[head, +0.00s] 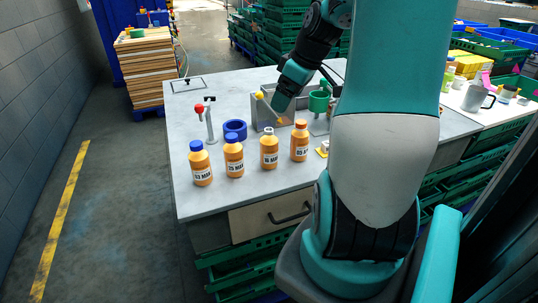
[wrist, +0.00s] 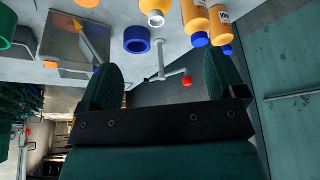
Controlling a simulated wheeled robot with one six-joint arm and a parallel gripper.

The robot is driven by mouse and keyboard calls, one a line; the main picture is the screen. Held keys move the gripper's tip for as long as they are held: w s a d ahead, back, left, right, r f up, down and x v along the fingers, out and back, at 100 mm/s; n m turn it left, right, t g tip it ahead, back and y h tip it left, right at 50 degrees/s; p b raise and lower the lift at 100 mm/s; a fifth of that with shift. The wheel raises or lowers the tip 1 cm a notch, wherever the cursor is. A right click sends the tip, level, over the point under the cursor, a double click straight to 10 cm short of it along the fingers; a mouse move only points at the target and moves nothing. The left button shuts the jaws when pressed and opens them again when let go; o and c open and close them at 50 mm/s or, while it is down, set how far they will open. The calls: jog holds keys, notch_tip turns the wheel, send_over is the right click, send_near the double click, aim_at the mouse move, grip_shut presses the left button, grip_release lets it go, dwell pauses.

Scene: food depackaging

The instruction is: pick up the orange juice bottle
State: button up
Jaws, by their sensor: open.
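Several orange juice bottles with white date labels stand upright in a row near the counter's front edge in the head view. Two at the left have blue caps, the leftmost bottle (head: 201,168) and its neighbour (head: 234,160). The third bottle (head: 269,152) has a white top. The rightmost bottle (head: 300,145) has an orange cap. In the wrist view, my gripper (wrist: 166,62) is open and empty, its two green fingers wide apart. The white-topped bottle (wrist: 156,8) and blue-capped bottles (wrist: 194,18) show beyond the fingers, apart from them. My arm hides part of the counter.
A blue ring (head: 235,130) and a stand with a red knob (head: 209,125) are behind the bottles. A drawer handle (head: 289,214) sticks out below the counter (head: 200,225). The counter's left side is mostly clear.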

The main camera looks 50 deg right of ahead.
aim_at(270, 133)
jog(key=p+x, duration=0.1)
jog(key=x, duration=0.9)
jog(key=shift+w+f, duration=0.1)
jog(key=shift+f, duration=0.25)
jog(key=shift+d+p+x, duration=0.15)
jog(key=shift+p+x, duration=0.25)
jog(key=shift+x, duration=0.95)
jog(key=shift+d+p+x, duration=0.15)
jog(key=shift+p+x, duration=0.25)
jog(key=shift+x, duration=1)
jog(key=c, duration=1.1)
jog(key=shift+c, duration=0.2)
jog(key=shift+r, duration=0.1)
